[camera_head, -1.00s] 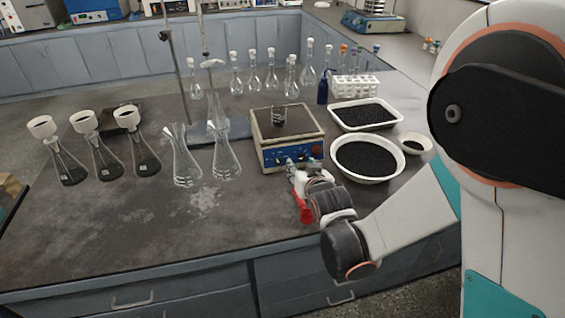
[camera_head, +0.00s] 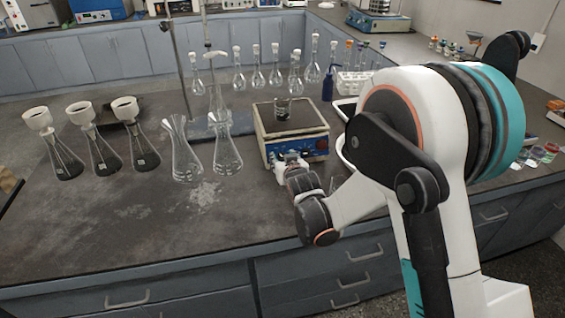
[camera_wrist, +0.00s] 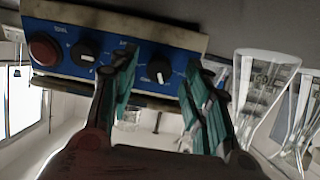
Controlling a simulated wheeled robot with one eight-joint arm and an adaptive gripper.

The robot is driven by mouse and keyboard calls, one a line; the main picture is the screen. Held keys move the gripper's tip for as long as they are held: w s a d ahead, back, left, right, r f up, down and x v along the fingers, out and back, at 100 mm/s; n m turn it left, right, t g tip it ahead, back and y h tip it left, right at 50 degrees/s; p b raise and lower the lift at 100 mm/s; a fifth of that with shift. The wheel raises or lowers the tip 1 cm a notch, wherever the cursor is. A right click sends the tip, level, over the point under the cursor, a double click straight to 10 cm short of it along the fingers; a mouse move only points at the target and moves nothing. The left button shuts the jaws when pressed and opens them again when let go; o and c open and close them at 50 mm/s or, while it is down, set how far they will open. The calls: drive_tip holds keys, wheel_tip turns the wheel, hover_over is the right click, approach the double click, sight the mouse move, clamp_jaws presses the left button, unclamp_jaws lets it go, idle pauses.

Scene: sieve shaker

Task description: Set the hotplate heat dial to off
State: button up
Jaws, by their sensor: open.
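The hotplate (camera_head: 265,133) stands on the dark bench, with a small glass beaker (camera_head: 283,109) on its top plate. Its blue front panel (camera_wrist: 115,62) fills the upper wrist view, which looks upside down. The panel carries a red round button (camera_wrist: 43,49), a black dial (camera_wrist: 86,53) and another black dial (camera_wrist: 158,71) with a white pointer mark. The labels are too blurred to read, so I cannot tell which is the heat dial. My gripper (camera_wrist: 162,68) is open, its green-padded fingers on either side of the dial farther from the red button. Contact cannot be told. In the head view my wrist hides part of the panel.
Several flasks with funnels (camera_head: 102,155) stand farther left. The front-left bench is clear.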

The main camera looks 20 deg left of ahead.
drive_tip(key=shift+x, duration=0.95)
clamp_jaws()
drive_tip(key=shift+n, duration=0.4)
drive_tip(key=n, duration=0.4)
drive_tip(key=shift+d+n, duration=0.1)
drive_tip(key=shift+n, duration=2.5)
